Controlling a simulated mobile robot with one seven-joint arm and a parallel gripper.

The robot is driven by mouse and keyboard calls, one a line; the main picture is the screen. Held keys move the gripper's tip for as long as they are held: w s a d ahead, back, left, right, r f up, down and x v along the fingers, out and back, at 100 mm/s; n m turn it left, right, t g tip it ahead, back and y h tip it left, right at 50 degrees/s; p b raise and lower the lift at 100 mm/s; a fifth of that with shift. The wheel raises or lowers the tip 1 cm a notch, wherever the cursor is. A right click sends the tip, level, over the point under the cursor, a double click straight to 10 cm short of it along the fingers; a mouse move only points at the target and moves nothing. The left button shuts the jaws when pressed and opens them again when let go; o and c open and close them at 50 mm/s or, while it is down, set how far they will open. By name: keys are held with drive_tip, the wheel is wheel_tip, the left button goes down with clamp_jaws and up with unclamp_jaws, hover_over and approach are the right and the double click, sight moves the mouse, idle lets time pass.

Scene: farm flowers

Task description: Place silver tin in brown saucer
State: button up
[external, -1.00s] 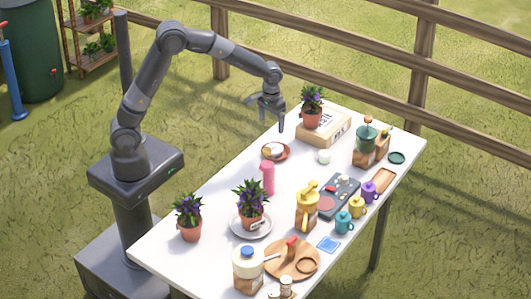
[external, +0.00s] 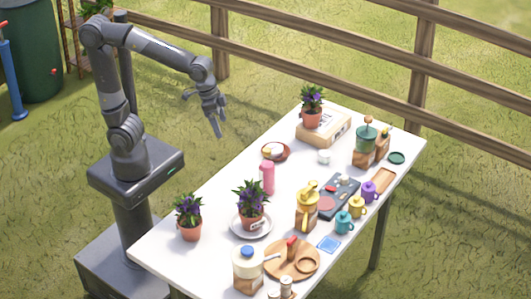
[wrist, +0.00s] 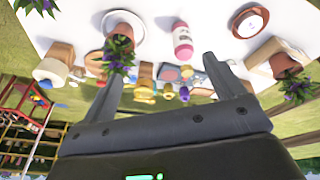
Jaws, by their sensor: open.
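The brown saucer (external: 264,158) lies near the table's left long edge, between the pink bottle and the box with a potted plant. It also shows at the top right of the wrist view (wrist: 267,14). My gripper (external: 207,112) is open and empty, raised off the table's left side, clear of the saucer. Its spread fingers show in the wrist view (wrist: 160,68).
A pink bottle (external: 267,178) stands near the saucer. A plant (external: 311,107) stands on a box (external: 335,126). Mugs, jars and a round board (external: 310,264) crowd the right and front.

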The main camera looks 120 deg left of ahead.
drive_tip(key=s+d+m+t+h, duration=0.1)
drive_tip(key=s+d+m+t, duration=0.1)
drive_tip(key=s+d+m, duration=0.4)
drive_tip(key=s+d, duration=0.5)
drive_tip(key=d, duration=0.2)
drive_tip(key=shift+r+t, duration=0.3)
drive_tip(key=shift+r, duration=0.1)
